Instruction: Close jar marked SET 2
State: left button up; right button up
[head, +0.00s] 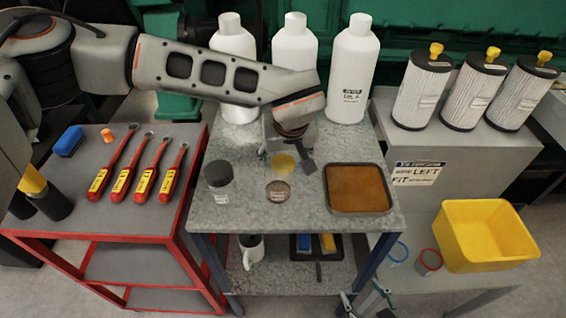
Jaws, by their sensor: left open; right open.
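An open, low jar (278,191) with a small label stands in the middle of the grey stone-look table. A jar with a dark top (218,175) stands to its left, also labelled. Neither label is readable, so I cannot tell which is SET 2. A round yellow disc (284,163), perhaps a lid, shows just behind the open jar. My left gripper (287,160) points down over the disc with its fingers apart on either side; I cannot tell whether they touch it. My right gripper (364,299) is open at the bottom edge, only its fingers showing, below and right of the jars.
A brown-filled tray (358,188) lies right of the jars. Several white bottles (352,75) stand behind. A red-framed cart (85,215) with red-handled tools is at left. A yellow bin (487,237) and white filters (472,92) are at right.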

pick_arm(q)
jog(key=shift+w+f, duration=0.25)
jog(key=shift+f, duration=0.3)
jog(key=c, duration=0.8)
pick_arm(e)
jog(key=shift+w+r, duration=0.15)
jog(key=shift+w, duration=0.1)
jog(key=shift+s, duration=0.2)
pick_arm(q)
jog(key=shift+r, duration=0.5)
notch_tip(320, 180, up, 19)
jog(key=p, duration=0.2)
pick_arm(e)
jog(key=shift+s+a+r, duration=0.1)
jog(key=shift+a+r, duration=0.1)
jog(key=shift+r, duration=0.25)
